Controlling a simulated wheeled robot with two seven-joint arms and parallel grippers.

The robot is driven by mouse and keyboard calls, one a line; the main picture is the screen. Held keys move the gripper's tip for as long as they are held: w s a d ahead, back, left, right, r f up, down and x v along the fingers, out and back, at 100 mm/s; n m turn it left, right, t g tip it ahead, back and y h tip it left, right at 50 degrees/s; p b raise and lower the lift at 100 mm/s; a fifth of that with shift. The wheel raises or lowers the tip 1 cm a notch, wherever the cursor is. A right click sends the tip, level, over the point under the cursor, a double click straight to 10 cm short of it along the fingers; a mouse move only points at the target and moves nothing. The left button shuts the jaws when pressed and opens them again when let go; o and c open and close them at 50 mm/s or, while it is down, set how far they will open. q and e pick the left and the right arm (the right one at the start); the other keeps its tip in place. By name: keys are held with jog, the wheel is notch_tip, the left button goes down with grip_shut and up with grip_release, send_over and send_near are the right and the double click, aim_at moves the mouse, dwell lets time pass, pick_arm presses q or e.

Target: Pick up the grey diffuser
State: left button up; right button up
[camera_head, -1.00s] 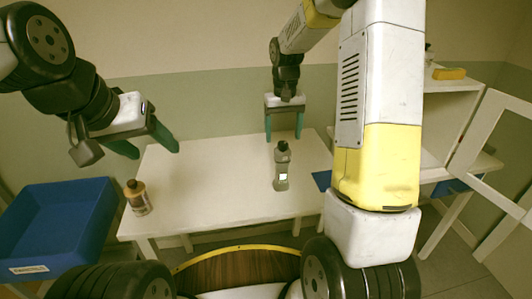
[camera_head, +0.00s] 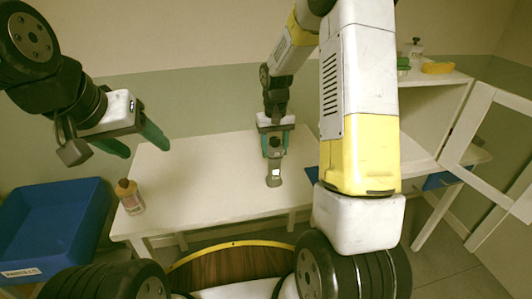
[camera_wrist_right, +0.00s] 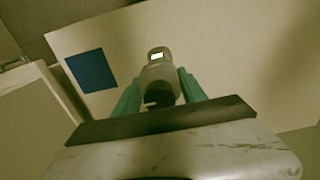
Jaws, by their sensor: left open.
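The grey diffuser (camera_head: 274,172) is a grey bottle with a small pale label, standing upright near the front right of the white table. My right gripper (camera_head: 275,147) reaches down from behind, with its green fingers on either side of the diffuser's upper part. In the right wrist view, the diffuser (camera_wrist_right: 160,75) sits between the fingertips, which appear to touch its sides. My left gripper (camera_head: 138,145) is open and empty above the table's left side, far from the diffuser.
A brown-capped bottle (camera_head: 130,196) stands at the table's front left corner. A blue bin (camera_head: 60,195) lies left of the table. A shelf unit (camera_head: 435,110) at the right holds a yellow item (camera_head: 438,67) and a bottle (camera_head: 415,48). The middle of the table (camera_head: 200,185) is clear.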

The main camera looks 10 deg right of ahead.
grip_shut()
jog(key=shift+r, duration=0.15)
